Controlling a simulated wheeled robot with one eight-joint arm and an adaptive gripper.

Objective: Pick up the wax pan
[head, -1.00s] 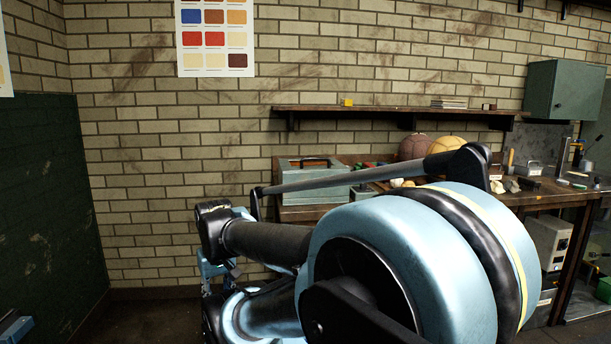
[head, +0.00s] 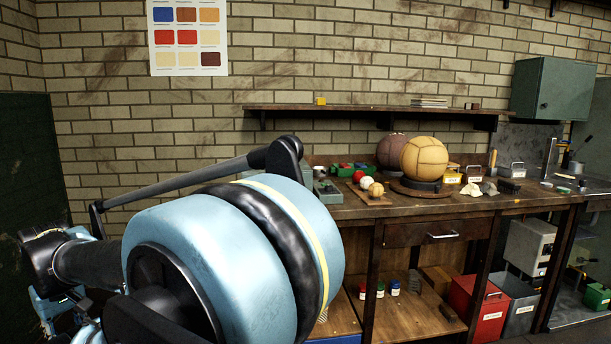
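No wax pan can be told for sure in the head view. A small grey metal container with a raised handle (head: 517,170) stands at the back of the workbench (head: 470,208), right of the balls. Small yellow containers (head: 452,178) and a labelled metal container (head: 474,175) stand to its left. They are too small to tell which, if any, is the pan. My arm fills the lower left, with its large light blue joint close to the camera. I cannot make out my gripper there, and nothing of mine touches the bench items.
A tan leather ball (head: 424,158) rests on a round dark stand, with a brown ball (head: 391,151) behind it. Small balls lie on a board (head: 369,196). Below are a red bin (head: 478,310) and a grey bin (head: 520,300). A green cabinet (head: 552,90) hangs at right.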

